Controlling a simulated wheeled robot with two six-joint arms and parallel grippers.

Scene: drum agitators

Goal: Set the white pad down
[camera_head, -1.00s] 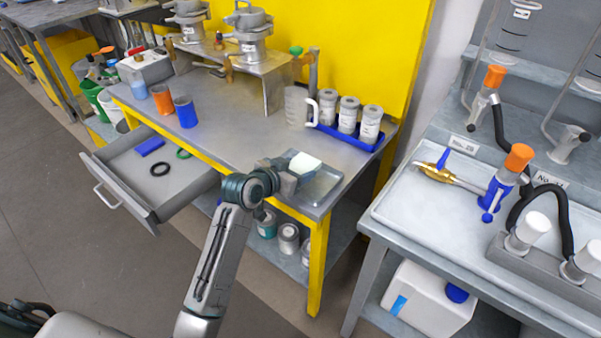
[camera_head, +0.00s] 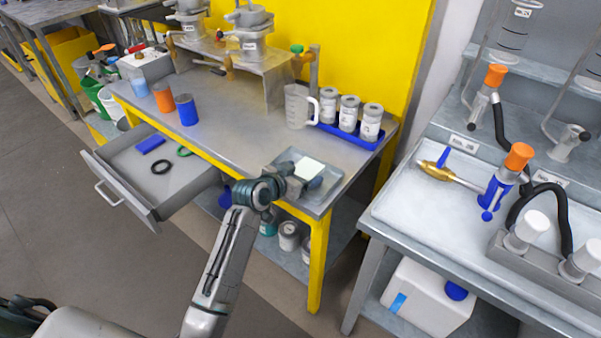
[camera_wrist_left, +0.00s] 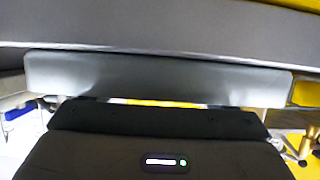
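The white pad (camera_head: 309,167) shows in the head view as a small pale square, seemingly flat on the shallow grey metal tray (camera_head: 332,187) at the bench's front right corner. My left gripper (camera_head: 299,178) is at the near side of the pad, its two fingers spread apart and low over the tray. The fingers hide the pad's near edge, so I cannot tell whether they touch it. The left wrist view shows my gripper's dark body and a grey bar across it; the pad cannot be made out there. My right gripper is not in view.
A blue tray (camera_head: 345,137) with three labelled jars and a clear jug (camera_head: 298,106) stand behind the metal tray. An open drawer (camera_head: 178,184) juts out at left. Orange (camera_head: 163,98) and blue (camera_head: 187,110) cups stand on the bench. The bench middle is clear.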

